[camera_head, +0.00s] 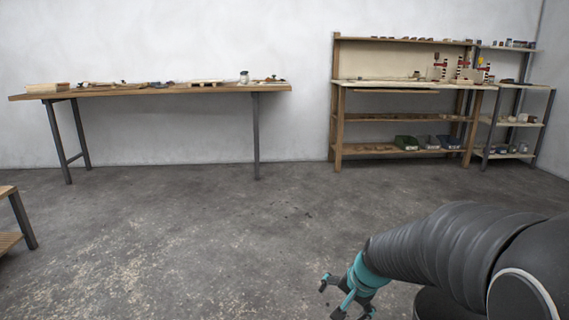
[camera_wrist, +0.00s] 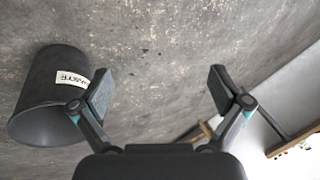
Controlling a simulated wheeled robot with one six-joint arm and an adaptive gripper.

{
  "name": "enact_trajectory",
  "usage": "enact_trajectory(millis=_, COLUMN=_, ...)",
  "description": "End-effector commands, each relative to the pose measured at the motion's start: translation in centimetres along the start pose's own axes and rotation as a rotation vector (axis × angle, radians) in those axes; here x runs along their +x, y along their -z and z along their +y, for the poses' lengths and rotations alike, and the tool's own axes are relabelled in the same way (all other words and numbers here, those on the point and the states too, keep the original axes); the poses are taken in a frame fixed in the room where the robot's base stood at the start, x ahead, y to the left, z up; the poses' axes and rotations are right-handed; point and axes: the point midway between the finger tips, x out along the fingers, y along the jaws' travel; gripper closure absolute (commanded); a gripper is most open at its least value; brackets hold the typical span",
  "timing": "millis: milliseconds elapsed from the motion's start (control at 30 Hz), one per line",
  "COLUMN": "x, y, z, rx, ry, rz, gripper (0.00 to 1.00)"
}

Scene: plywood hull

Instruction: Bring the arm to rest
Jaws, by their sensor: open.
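My gripper (camera_head: 340,294) shows at the lower right of the head view, at the end of my dark arm with teal parts, out over the bare floor. In the wrist view my gripper (camera_wrist: 158,92) has its two fingers spread wide with nothing between them. The gripper touches nothing that I can see.
A dark bin (camera_wrist: 45,100) with a white label stands left of the fingers in the wrist view. A long workbench (camera_head: 160,91) and wooden shelving (camera_head: 400,118) stand along the back wall. A low wooden stand (camera_head: 8,190) is at left. The middle floor is clear.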

Motion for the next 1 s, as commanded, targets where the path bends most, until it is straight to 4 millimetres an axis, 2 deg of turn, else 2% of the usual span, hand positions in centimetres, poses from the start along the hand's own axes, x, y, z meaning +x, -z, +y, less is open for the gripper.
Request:
enact_trajectory(millis=33, x=-2.2, y=-1.6, z=0.5, rx=-0.093, ry=-0.020, rz=-0.021, gripper=0.01)
enact_trajectory(millis=200, x=-7.4, y=-6.4, z=3.4, rx=-0.359, ry=-0.105, rz=-0.087, gripper=0.01)
enact_trajectory(millis=400, x=-12.9, y=-10.2, z=6.7, rx=-0.548, ry=-0.194, rz=-0.093, gripper=0.01)
enact_trajectory(millis=600, x=-17.6, y=-12.0, z=8.2, rx=-0.632, ry=-0.226, rz=0.008, gripper=0.01)
enact_trajectory(millis=800, x=-21.3, y=-12.9, z=7.6, rx=-0.658, ry=-0.187, rz=0.124, gripper=0.01)
enact_trajectory(millis=1000, x=-23.0, y=-13.1, z=6.9, rx=-0.667, ry=-0.165, rz=0.176, gripper=0.01)
